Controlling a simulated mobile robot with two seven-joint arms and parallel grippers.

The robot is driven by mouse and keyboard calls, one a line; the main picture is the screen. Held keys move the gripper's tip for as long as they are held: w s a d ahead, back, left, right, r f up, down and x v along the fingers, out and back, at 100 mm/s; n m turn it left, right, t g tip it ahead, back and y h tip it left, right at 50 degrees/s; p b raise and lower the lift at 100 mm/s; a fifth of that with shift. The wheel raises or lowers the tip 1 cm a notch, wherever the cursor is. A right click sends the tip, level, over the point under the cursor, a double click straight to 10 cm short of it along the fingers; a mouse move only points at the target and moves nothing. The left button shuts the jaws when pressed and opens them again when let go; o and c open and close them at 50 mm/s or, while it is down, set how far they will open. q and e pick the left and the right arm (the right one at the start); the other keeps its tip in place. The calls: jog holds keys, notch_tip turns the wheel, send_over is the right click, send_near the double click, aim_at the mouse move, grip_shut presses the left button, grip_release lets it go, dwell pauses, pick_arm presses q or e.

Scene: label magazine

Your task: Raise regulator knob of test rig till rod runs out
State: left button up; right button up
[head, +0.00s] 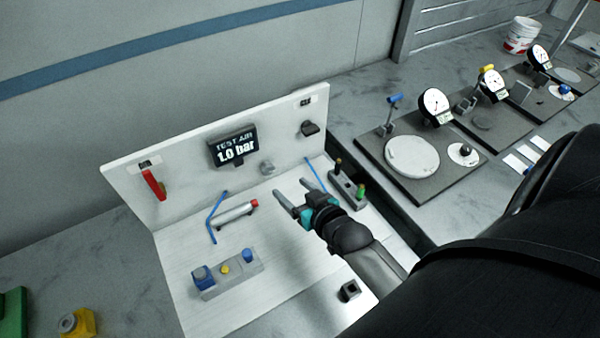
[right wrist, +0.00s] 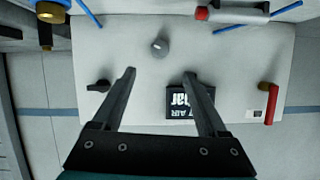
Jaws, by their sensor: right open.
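The test rig is a white upright panel (head: 200,180) with a white base. Its display (head: 233,147) reads "TEST AIR 1.0 bar". A small grey knob (head: 266,168), seemingly the regulator knob, sits on the panel below and right of the display. It also shows as a round grey knob (right wrist: 160,47) in the right wrist view. A silver cylinder (head: 234,214) with a red end lies on the base; I cannot make out an extended rod. My right gripper (head: 289,187) is open and empty, apart from the grey knob, with its fingers (right wrist: 159,73) pointing toward the panel. My left gripper is out of view.
A red lever (head: 153,185) is at the panel's left and a black knob (head: 309,128) at its right. A valve block (head: 227,275) with blue and yellow parts stands in front. A block with a green knob (head: 361,190) is right of the gripper. Gauge stands (head: 434,106) are farther right.

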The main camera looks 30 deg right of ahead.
jog(key=shift+v, duration=1.4)
dwell(1.3)
